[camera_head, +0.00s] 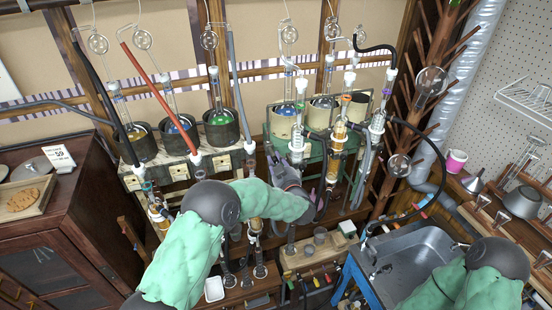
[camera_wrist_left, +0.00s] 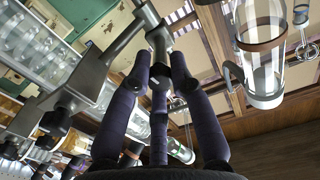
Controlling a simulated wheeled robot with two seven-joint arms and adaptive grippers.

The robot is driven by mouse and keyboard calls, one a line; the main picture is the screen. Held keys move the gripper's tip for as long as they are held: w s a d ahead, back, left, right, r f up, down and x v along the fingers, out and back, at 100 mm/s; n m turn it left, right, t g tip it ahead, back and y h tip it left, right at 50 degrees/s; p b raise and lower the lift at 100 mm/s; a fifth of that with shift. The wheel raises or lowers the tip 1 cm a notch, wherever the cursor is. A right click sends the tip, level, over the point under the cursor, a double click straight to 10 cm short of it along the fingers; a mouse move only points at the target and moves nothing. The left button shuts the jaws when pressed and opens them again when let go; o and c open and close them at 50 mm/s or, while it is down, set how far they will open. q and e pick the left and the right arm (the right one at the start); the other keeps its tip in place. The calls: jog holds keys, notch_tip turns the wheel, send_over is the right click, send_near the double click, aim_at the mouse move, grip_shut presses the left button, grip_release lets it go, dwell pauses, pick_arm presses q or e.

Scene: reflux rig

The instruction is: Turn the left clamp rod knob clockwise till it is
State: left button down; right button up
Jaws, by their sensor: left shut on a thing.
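My left gripper (camera_head: 292,178) reaches in among the glassware rigs at the middle of the bench. In the left wrist view its dark padded fingers (camera_wrist_left: 160,62) are closed around the end of a grey metal clamp part (camera_wrist_left: 157,36), which looks like the clamp rod knob. The fingertips hide part of it, and how far it is turned cannot be told. A grey clamp rod (camera_wrist_left: 112,52) runs beside it to the left. In the head view the gripper and arm hide the knob. My right gripper is out of frame; only its arm shows at bottom right.
Glass condensers (camera_head: 299,115) and hoses stand close around the gripper. A glass tube (camera_wrist_left: 262,55) is near the fingers' right side. Flasks in heating pots (camera_head: 222,128) stand left. A steel sink (camera_head: 412,262) is right, and a dark cabinet (camera_head: 88,215) is far left.

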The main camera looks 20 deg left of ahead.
pick_arm(q)
jog(key=shift+m+p, duration=0.5)
jog(key=shift+m, duration=0.8)
jog(key=c, duration=1.1)
grip_release()
jog(key=v, duration=1.2)
